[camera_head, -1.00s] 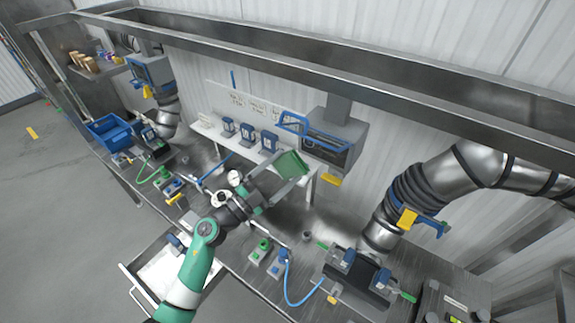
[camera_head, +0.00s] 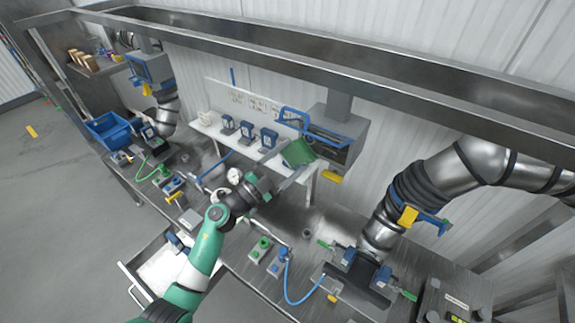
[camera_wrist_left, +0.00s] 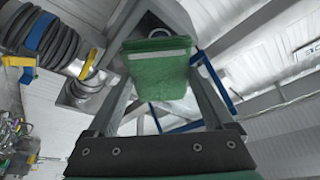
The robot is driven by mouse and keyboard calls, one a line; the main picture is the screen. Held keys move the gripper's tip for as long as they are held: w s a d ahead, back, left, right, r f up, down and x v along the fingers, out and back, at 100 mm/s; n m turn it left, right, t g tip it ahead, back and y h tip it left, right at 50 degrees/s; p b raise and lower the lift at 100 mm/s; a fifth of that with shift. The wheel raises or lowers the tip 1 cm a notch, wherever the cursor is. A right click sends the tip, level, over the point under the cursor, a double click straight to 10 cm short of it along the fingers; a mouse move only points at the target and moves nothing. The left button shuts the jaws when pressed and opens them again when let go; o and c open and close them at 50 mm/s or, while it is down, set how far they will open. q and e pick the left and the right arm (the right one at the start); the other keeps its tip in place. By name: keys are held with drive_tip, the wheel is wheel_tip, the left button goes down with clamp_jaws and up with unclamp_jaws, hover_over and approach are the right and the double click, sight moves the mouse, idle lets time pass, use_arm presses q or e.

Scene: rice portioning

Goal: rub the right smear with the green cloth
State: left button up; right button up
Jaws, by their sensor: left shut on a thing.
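The green cloth (camera_head: 298,152) is held up in the air at the fingertips of my left gripper (camera_head: 294,163), in front of the back shelf. In the left wrist view the cloth (camera_wrist_left: 158,78) hangs as a folded green pad with a pale stripe along its top. The two fingers of the left gripper (camera_wrist_left: 160,92) stand on either side of it, shut on it. I cannot make out the right smear for certain in either view. My right gripper is not in view.
A white shelf (camera_head: 235,141) with several blue-and-grey devices stands behind the cloth. A grey hood box (camera_head: 340,131) with a blue handle hangs close to its right. The steel worktop (camera_head: 262,214) below holds switches and a blue hose. A ribbed metal duct (camera_head: 410,190) stands at right.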

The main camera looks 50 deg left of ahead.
sight(291, 159)
use_arm(q)
drive_tip(key=w, duration=0.1)
drive_tip(key=w+b, duration=0.1)
drive_tip(key=w, duration=0.1)
drive_tip(key=shift+a+f, duration=0.1)
drive_tip(key=shift+a, duration=0.2)
drive_tip(key=shift+w+a, duration=0.1)
drive_tip(key=shift+w, duration=0.35)
drive_tip(key=shift+w+a+b, duration=0.1)
drive_tip(key=shift+w+b, duration=0.35)
drive_tip(key=shift+b, duration=0.05)
